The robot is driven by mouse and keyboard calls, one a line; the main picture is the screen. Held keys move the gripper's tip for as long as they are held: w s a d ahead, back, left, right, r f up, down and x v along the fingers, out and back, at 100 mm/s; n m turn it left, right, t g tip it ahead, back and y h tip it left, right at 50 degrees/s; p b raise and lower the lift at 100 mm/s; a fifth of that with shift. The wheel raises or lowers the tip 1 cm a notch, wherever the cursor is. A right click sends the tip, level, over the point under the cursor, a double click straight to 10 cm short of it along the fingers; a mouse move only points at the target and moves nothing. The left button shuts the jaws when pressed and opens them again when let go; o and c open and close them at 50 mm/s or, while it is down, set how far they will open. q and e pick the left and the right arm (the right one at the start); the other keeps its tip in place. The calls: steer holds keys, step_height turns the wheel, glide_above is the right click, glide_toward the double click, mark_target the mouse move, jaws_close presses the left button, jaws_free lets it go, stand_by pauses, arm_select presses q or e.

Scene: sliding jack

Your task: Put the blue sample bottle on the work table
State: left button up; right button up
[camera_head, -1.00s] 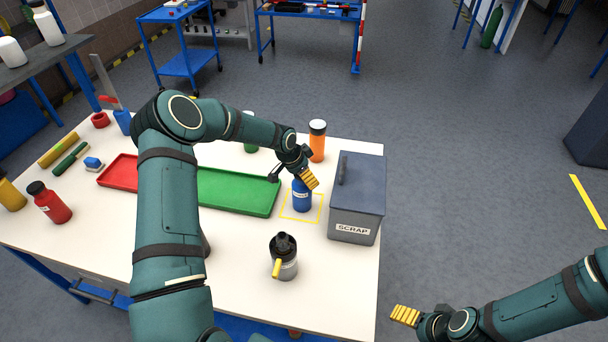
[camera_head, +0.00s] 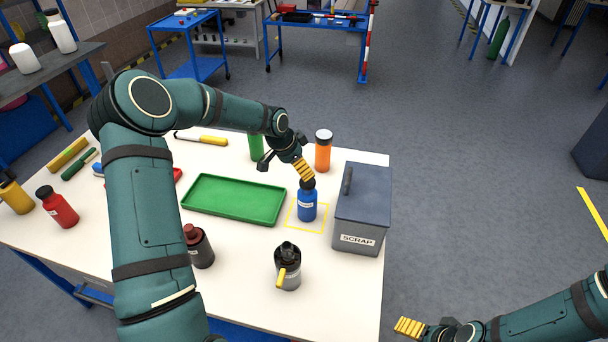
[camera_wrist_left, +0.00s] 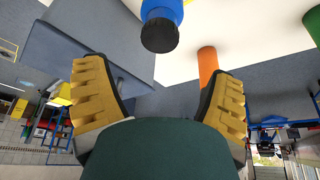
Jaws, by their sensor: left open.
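The blue sample bottle (camera_head: 307,206) stands upright on the white work table (camera_head: 336,290), inside a yellow outlined square (camera_head: 322,226). Its dark cap and blue shoulder also show at the top of the left wrist view (camera_wrist_left: 160,30). My left gripper (camera_head: 303,170) is just above and behind the bottle's cap. In the left wrist view its yellow fingers (camera_wrist_left: 158,105) are spread, with nothing between them, and the bottle lies apart from them. My right gripper (camera_head: 410,328) is off the table's right side; only one yellow finger pad shows clearly.
The grey SCRAP box (camera_head: 360,210) stands close right of the bottle. An orange bottle (camera_head: 323,152) and a green bottle (camera_head: 256,146) stand behind, the green tray (camera_head: 232,200) to the left.

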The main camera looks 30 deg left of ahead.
arm_select(q)
steer(key=s+d+f+n+h, duration=0.1)
steer(key=s+d+f, duration=0.3)
steer(key=d, duration=0.4)
steer(key=s+d+f+n+h, duration=0.15)
steer(key=s+d+f, duration=0.3)
steer(key=d, duration=0.45)
steer(key=s+d+f+n, duration=0.2)
steer(key=s+d+f, duration=0.1)
steer(key=s, duration=0.5)
steer(key=s+d+f+n+g, duration=0.1)
steer(key=s+d+f+n, duration=0.2)
steer(key=s, duration=0.5)
steer(key=shift+s+d+g+y, duration=0.3)
steer(key=shift+s+y, duration=0.1)
steer(key=shift+y, duration=0.05)
steer(key=shift+n, duration=0.25)
